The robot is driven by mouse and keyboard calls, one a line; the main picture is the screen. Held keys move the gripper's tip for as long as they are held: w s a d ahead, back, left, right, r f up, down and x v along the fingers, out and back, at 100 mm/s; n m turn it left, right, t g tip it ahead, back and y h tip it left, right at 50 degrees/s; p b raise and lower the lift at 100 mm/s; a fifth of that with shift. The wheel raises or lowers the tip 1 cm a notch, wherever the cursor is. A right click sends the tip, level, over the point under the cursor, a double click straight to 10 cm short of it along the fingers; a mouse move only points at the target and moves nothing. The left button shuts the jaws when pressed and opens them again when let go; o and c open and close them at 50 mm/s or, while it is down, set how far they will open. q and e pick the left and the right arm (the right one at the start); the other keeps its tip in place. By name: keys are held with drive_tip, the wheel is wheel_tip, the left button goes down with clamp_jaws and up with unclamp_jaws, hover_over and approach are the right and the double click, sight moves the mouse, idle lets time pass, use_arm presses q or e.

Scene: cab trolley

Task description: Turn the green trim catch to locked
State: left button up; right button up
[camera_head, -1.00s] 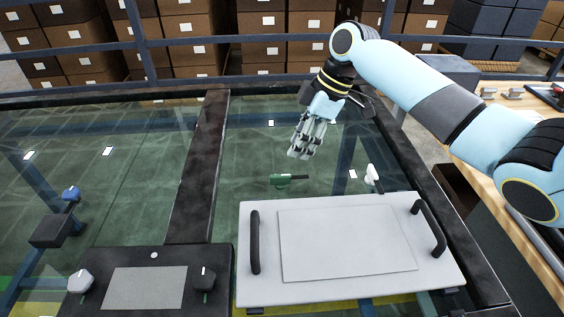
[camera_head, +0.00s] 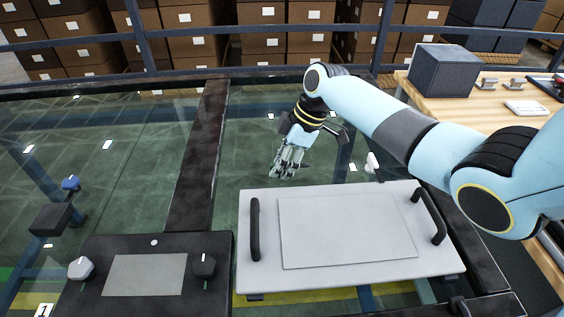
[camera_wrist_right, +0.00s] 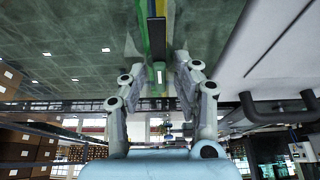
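My left gripper is not in view.
A white panel (camera_head: 259,279) with two black handles lies just in front of the right gripper. A white catch (camera_head: 373,161) stands to its right, a blue catch (camera_head: 70,184) far left. A dark box (camera_head: 91,252) with two knobs is at front left. Glass surrounds a dark beam (camera_head: 196,165).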

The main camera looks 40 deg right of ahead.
clamp_jaws()
